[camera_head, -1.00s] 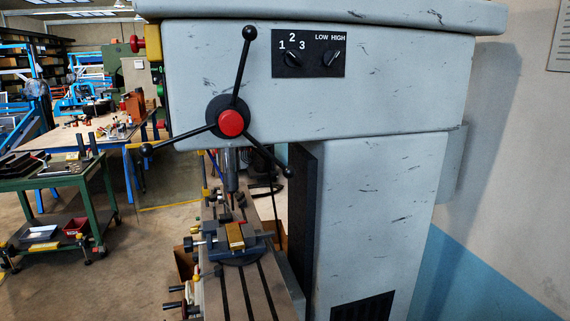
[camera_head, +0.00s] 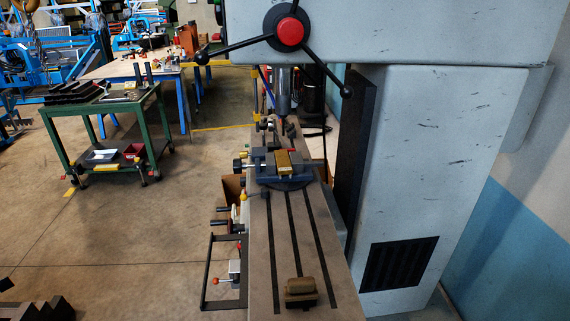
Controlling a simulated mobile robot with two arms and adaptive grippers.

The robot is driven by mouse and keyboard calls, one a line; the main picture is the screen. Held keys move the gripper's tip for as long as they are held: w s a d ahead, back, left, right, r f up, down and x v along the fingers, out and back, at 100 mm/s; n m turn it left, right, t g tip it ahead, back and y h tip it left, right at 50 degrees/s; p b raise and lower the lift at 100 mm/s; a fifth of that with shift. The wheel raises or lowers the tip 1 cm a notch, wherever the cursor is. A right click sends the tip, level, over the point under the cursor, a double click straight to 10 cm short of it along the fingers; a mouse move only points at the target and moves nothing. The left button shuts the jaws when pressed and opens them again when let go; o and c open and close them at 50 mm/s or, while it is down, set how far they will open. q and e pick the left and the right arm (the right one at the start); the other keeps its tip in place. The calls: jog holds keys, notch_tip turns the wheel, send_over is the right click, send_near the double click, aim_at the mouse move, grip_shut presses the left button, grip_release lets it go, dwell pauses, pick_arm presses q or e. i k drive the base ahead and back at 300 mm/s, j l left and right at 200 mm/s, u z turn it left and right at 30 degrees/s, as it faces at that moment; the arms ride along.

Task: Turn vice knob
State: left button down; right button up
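A dark blue-grey vice (camera_head: 267,176) sits on the slotted table (camera_head: 262,262) of a large grey drilling or milling machine. A brass-coloured block (camera_head: 283,159) lies between its jaws. A dark knob or handle (camera_head: 238,164) sticks out on the left side of the vice; its details are too small to tell. The machine's spindle (camera_head: 283,92) hangs behind and above the vice. Neither of my grippers is in view.
The machine column (camera_head: 430,160) stands right of the table. A brown block (camera_head: 300,287) lies on the table's near end. Cranks (camera_head: 222,222) and a black bar frame (camera_head: 207,272) project left. A green cart (camera_head: 60,150) stands farther left; the floor between is clear.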

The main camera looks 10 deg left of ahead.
aim_at(238, 165)
jog(key=j, duration=0.85)
jog(key=k+j, duration=0.1)
jog(key=j, duration=0.8)
jog(key=i+j+u, duration=0.6)
jog(key=i+u, duration=0.15)
jog(key=i, duration=0.2)
jog(key=i+u, duration=0.4)
jog(key=i+j+z, duration=0.1)
jog(key=i+z, duration=0.15)
jog(key=i, duration=0.15)
jog(key=i+j+z, duration=0.25)
jog(key=i, duration=0.15)
jog(key=i+j+z, duration=0.1)
jog(key=i+z, duration=0.15)
jog(key=i, duration=0.15)
